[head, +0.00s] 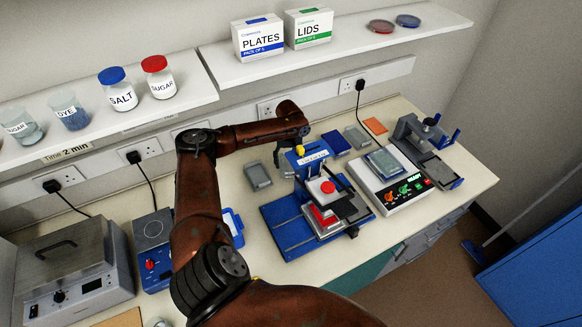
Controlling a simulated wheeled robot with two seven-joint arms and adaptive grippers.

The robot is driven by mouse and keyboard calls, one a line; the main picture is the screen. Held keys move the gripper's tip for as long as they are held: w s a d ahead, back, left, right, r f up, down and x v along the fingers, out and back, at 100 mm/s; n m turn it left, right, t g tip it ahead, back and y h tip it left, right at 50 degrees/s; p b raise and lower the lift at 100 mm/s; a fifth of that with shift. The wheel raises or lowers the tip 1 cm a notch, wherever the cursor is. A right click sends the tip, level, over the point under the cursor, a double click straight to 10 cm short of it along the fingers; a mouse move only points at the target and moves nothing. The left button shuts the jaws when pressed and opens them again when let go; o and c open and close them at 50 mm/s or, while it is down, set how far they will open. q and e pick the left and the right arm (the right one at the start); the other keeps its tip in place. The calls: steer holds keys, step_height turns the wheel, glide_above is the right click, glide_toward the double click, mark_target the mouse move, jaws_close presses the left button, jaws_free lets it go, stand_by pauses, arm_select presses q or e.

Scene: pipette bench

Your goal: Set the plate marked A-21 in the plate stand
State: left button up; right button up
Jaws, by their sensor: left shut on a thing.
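My left arm reaches over the bench to a blue press-like device (273,235) with a red button on top. A red and white slab (320,221) sits low in the device, close to the fingers. A clear teal-tinted plate (386,162) sits on a white instrument (398,189). I cannot read A-21 on any plate, and cannot tell which item is the plate stand. My right gripper is not in view.
A grey tray (257,176) lies left of the device, and another (356,137) behind it, beside a blue block (336,143). A grey and blue fixture (420,136) stands at the right. A metal-lidded box (65,270) stands front left. Shelves with jars and boxes run above.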

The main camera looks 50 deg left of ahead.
mark_target(290, 166)
arm_select(q)
step_height(290, 166, down, 3)
steer(key=shift+f, duration=0.2)
steer(key=shift+d, duration=0.1)
steer(key=o, duration=1.1)
steer(key=shift+o, duration=0.2)
